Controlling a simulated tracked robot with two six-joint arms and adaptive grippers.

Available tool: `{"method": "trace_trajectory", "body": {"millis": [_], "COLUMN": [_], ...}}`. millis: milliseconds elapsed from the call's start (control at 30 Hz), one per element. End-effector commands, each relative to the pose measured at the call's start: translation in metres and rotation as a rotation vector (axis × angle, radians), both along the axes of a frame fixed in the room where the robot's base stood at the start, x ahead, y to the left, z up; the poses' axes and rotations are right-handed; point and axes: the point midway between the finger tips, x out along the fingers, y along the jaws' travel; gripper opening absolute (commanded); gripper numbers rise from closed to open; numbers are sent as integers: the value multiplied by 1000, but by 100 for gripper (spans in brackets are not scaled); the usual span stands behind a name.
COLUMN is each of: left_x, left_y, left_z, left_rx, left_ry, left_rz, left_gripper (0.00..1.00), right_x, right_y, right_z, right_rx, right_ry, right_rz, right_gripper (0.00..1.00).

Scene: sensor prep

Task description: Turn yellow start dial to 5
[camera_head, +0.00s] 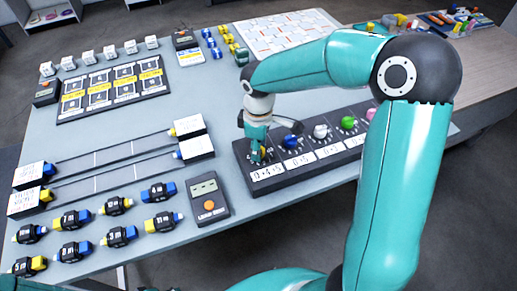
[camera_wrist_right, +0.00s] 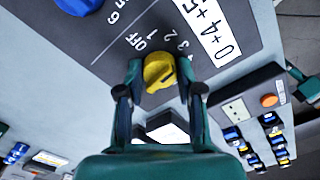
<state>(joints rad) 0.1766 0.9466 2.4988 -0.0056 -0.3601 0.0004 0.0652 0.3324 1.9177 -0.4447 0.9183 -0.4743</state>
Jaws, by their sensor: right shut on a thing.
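Other marks are hidden by my fingers. Its exact setting cannot be read. My right gripper (camera_wrist_right: 158,80) is shut on the dial, one finger on each side. In the head view my right gripper (camera_head: 257,152) comes down over the dial at the panel's left end and hides most of it. A white label (camera_wrist_right: 212,28) reading 0+4+5 lies beside the dial. Teal parts of my left arm show at the head view's bottom edge; its jaw state is unclear.
White (camera_head: 320,131), green (camera_head: 348,122) and pink dials continue along the panel, with a blue dial (camera_wrist_right: 78,3) in the wrist view. Bare table lies between.

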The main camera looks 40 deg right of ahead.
Motion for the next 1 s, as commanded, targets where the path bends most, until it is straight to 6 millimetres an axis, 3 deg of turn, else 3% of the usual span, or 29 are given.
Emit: {"method": "trace_trajectory", "body": {"millis": [1000], "left_x": [0], "left_y": [0], "left_z": [-37], "left_rx": [0], "left_ry": [0], "left_rz": [0], "left_gripper": [40], "right_x": [2], "right_y": [-1], "right_z": [0], "right_rx": [1], "right_ry": [-7], "right_rz": [-947], "right_gripper": [1]}}
